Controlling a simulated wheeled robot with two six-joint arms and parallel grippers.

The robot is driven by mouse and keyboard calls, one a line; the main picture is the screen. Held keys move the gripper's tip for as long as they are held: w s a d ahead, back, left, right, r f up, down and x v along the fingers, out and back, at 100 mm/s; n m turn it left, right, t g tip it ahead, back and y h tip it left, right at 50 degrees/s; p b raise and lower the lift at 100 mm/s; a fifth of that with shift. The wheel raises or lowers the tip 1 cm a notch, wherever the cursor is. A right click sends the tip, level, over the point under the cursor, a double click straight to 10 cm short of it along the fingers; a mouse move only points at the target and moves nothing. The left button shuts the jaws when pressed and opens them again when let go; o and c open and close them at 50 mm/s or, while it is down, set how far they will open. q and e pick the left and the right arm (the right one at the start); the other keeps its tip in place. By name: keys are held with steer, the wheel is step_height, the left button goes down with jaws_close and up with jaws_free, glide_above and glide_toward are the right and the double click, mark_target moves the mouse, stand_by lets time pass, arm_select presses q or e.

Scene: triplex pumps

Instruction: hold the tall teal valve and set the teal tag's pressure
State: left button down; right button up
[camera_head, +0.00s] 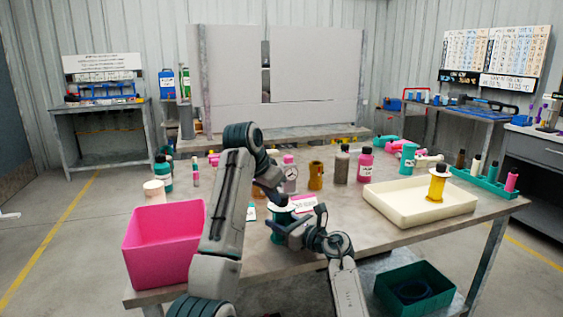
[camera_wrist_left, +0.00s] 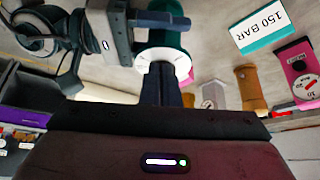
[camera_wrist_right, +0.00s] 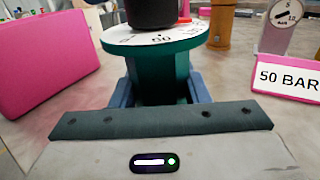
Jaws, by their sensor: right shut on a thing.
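The tall teal valve (camera_wrist_right: 162,75) stands upright in the right wrist view, with a white dial plate (camera_wrist_right: 156,38) and a dark knob on top. "50" shows on the plate's near side. My right gripper (camera_head: 281,228) is shut on the valve body below the plate. My left gripper (camera_head: 274,195) reaches down over the valve top. In the left wrist view its dark fingers (camera_wrist_left: 161,82) overlap the dial plate (camera_wrist_left: 165,63); whether they grip the knob is hidden. The teal-edged tag (camera_wrist_left: 267,27) reads 150 BAR.
A pink bin (camera_head: 165,245) stands left of the valve. A pink tag (camera_wrist_right: 290,78) reads 50 BAR. Several bottles and pumps stand behind. A cream tray (camera_head: 420,212) with a yellow valve (camera_head: 437,185) and a teal rack (camera_head: 480,183) are at right.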

arm_select(q)
steer(key=shift+s, duration=0.1)
steer(key=shift+s+a, duration=0.1)
steer(key=shift+s, duration=0.1)
step_height(320, 180, up, 6)
stand_by(0.7)
steer(key=shift+a, duration=0.1)
steer(key=shift+w+a+f, duration=0.15)
steer(key=shift+f, duration=1.4)
steer(key=shift+w+a+f, duration=0.1)
steer(key=shift+w+f, duration=0.05)
steer(key=shift+f, duration=1.35)
steer(key=shift+w+d, duration=0.2)
steer(key=shift+w, duration=0.05)
